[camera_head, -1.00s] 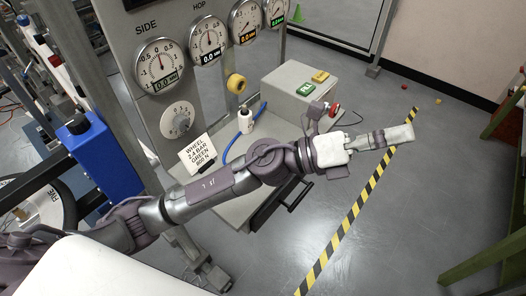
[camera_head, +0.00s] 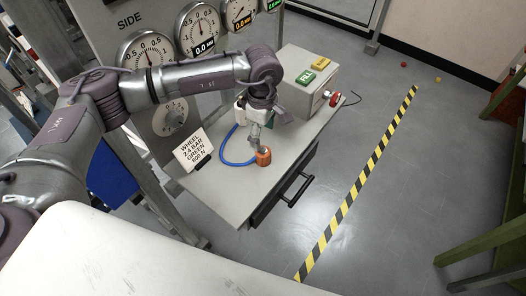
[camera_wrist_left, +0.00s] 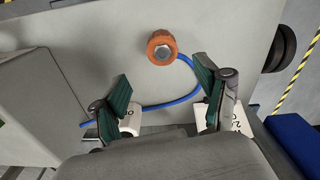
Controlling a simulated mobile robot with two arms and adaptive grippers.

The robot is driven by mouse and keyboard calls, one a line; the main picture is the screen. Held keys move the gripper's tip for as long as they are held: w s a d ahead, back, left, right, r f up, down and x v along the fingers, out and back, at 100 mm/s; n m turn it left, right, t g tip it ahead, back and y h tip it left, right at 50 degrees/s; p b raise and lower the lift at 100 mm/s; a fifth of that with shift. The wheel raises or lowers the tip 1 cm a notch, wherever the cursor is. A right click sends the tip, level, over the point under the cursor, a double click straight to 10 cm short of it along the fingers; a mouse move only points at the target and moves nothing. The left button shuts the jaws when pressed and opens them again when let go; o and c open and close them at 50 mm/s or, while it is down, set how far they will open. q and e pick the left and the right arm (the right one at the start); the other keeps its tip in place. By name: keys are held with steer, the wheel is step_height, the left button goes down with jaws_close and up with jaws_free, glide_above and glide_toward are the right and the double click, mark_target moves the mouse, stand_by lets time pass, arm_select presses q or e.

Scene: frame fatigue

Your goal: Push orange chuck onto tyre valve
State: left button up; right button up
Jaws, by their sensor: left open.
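The orange chuck (camera_head: 263,156) sits on the grey bench top, with a blue hose (camera_head: 228,157) curving beside it. In the left wrist view the chuck (camera_wrist_left: 161,48) shows an orange ring around a metal centre, just beyond the fingertips and roughly midway between them. My left gripper (camera_head: 262,126) points down over the bench close to the chuck. In the left wrist view it (camera_wrist_left: 163,78) is open, with nothing between its fingers. I cannot make out the tyre valve. My right gripper is not in view.
A small white fitting (camera_wrist_left: 130,120) on the hose is partly behind one finger. A white text card (camera_head: 190,150) stands left of the chuck. A grey button box (camera_head: 305,80) with a red knob (camera_head: 335,99) stands behind. A gauge panel (camera_head: 110,55) rises at the back left.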

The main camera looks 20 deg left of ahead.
mark_target(263, 151)
arm_select(q)
step_height(263, 151, down, 3)
steer(key=shift+r+p, duration=0.1)
steer(key=shift+p, duration=0.2)
steer(key=shift+f, duration=0.25)
steer(key=f+p, duration=0.1)
steer(key=f, duration=0.1)
steer(key=f+p, duration=0.1)
steer(key=shift+s+d+f+p, duration=0.2)
steer(key=shift+s+f+p, duration=0.1)
steer(key=shift+f, duration=0.6)
steer(key=c, duration=1.2)
